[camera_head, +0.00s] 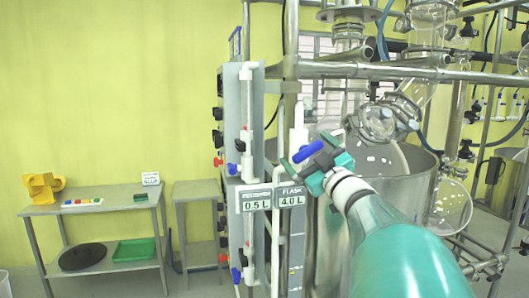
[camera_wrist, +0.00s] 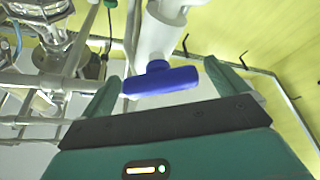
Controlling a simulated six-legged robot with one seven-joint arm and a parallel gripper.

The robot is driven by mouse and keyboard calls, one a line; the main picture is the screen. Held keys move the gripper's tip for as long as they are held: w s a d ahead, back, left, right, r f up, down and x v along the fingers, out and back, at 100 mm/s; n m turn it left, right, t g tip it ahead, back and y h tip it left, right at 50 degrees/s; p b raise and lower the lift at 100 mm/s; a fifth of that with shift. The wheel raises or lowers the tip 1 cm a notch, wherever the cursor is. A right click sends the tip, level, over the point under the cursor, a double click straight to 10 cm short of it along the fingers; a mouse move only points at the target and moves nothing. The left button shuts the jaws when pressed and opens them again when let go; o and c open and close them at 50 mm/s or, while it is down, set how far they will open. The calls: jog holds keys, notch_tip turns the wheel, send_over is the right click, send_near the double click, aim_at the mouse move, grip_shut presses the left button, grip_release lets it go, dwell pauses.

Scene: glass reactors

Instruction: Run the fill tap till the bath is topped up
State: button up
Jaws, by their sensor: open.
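The fill tap has a blue handle (camera_head: 307,151) below a white pipe (camera_head: 298,125). In the wrist view the blue handle (camera_wrist: 160,80) lies crosswise under the white tap body (camera_wrist: 165,28). My gripper (camera_head: 312,162) is open, with one green finger on each side of the handle in the wrist view (camera_wrist: 161,77); I cannot tell whether either finger touches it. The steel bath (camera_head: 405,190) stands behind my arm, which hides part of it. Its water level is not visible. One display reads 0.5 L (camera_head: 256,200) and another FLASK 4.0 L (camera_head: 290,197).
Steel frame rails (camera_head: 400,70) and glassware (camera_head: 385,120) crowd the space around and right of the tap. A panel with valves (camera_head: 240,130) stands close on the left.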

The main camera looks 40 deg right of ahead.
jog(key=v, duration=1.3)
jog(key=shift+s, duration=0.2)
jog(key=shift+f, duration=0.1)
dwell(6.4)
